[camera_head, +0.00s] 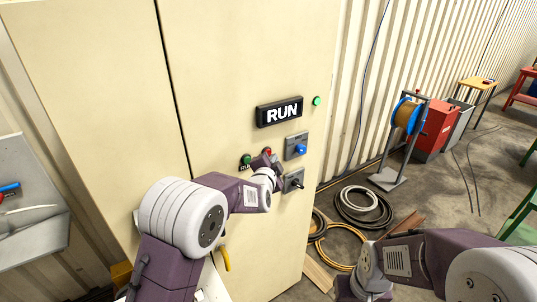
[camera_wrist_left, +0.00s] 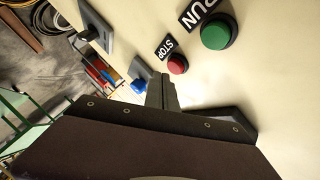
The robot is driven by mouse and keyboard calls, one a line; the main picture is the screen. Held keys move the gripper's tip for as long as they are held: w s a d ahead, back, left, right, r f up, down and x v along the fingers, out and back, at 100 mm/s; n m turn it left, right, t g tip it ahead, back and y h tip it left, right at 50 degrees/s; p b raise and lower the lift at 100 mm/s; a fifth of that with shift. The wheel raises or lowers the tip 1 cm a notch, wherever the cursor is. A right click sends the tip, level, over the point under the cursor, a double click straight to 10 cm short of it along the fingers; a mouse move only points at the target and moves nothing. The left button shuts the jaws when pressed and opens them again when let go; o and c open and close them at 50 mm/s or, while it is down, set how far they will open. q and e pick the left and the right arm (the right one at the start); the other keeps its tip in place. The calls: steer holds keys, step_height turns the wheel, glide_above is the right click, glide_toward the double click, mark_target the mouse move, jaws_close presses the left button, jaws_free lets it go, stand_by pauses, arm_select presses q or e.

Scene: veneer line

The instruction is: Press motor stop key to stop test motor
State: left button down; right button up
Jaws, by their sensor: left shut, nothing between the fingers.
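The red stop key (camera_head: 267,152) sits on the cream cabinet door, just past my left gripper (camera_head: 270,161). In the left wrist view the red key (camera_wrist_left: 177,64) is beside a black STOP label (camera_wrist_left: 165,47). The left gripper (camera_wrist_left: 164,88) is shut and empty, its fingertips close to the red key; I cannot tell whether they touch it. The green run key (camera_head: 246,159) is left of the red one; it also shows in the wrist view (camera_wrist_left: 216,34). A RUN sign (camera_head: 280,112) is above. My right arm shows at lower right, its gripper out of frame.
A blue knob (camera_head: 300,149) and a black-handled switch (camera_head: 294,184) sit right of the keys. A small green lamp (camera_head: 317,101) is near the door's edge. Cable coils (camera_head: 363,206) and a cable reel stand (camera_head: 402,140) occupy the floor at right.

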arm_select(q)
steer(key=shift+w+a, duration=0.25)
steer(key=shift+w, duration=0.15)
steer(key=shift+w+a, duration=0.25)
steer(key=shift+w, duration=0.05)
stand_by(1.0)
steer(key=shift+s+d, duration=0.5)
steer(key=shift+s, duration=0.2)
steer(key=s+d, duration=0.1)
steer(key=s, duration=0.1)
steer(key=s+d+p, duration=0.1)
steer(key=s+d, duration=0.1)
stand_by(0.4)
stand_by(0.5)
